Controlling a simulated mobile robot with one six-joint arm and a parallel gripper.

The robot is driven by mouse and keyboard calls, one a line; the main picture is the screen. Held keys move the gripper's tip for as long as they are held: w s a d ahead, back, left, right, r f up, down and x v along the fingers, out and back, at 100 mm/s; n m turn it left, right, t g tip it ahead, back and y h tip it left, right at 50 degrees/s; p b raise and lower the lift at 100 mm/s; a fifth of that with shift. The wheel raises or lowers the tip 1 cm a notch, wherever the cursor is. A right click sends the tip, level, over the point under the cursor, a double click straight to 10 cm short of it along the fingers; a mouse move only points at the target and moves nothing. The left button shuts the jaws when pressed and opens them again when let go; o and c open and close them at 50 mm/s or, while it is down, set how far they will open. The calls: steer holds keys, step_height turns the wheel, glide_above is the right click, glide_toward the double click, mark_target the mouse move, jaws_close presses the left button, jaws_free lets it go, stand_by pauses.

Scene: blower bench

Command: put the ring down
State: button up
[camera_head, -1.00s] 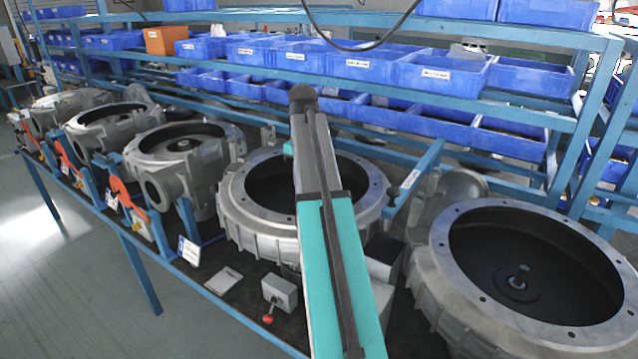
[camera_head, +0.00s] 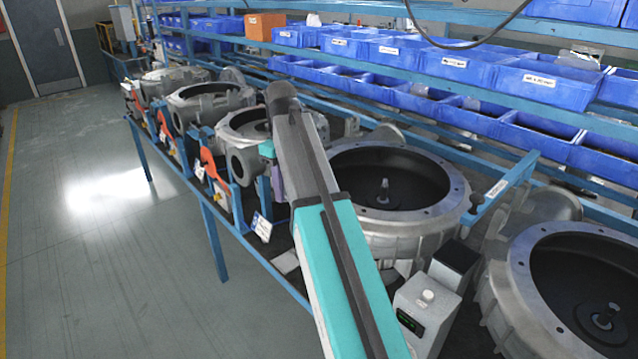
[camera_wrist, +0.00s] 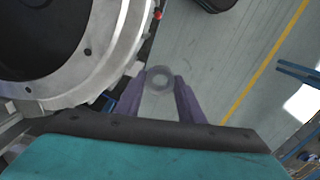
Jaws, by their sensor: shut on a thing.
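In the wrist view, my gripper (camera_wrist: 161,88) has its two purple fingers shut on a small grey ring (camera_wrist: 160,76). The ring looks flat, round and translucent, with a hole in its middle. It is held out past the edge of a large grey housing, with the floor behind it. In the head view, my arm reaches out over the bench, and a bit of a purple finger shows beside it. The ring cannot be made out in that view.
A large round housing (camera_head: 440,222) stands on the blue bench right of my arm, with another (camera_head: 530,300) at far right. Smaller housings (camera_head: 200,100) line the bench to the left. Blue bins (camera_head: 545,85) fill the shelves behind. The grey floor (camera_head: 100,260) at left is clear.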

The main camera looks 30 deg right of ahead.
steer(key=a+f+b, duration=1.2)
steer(key=shift+w+f+n, duration=0.25)
steer(key=shift+n, duration=0.15)
steer(key=shift+s+a, duration=0.1)
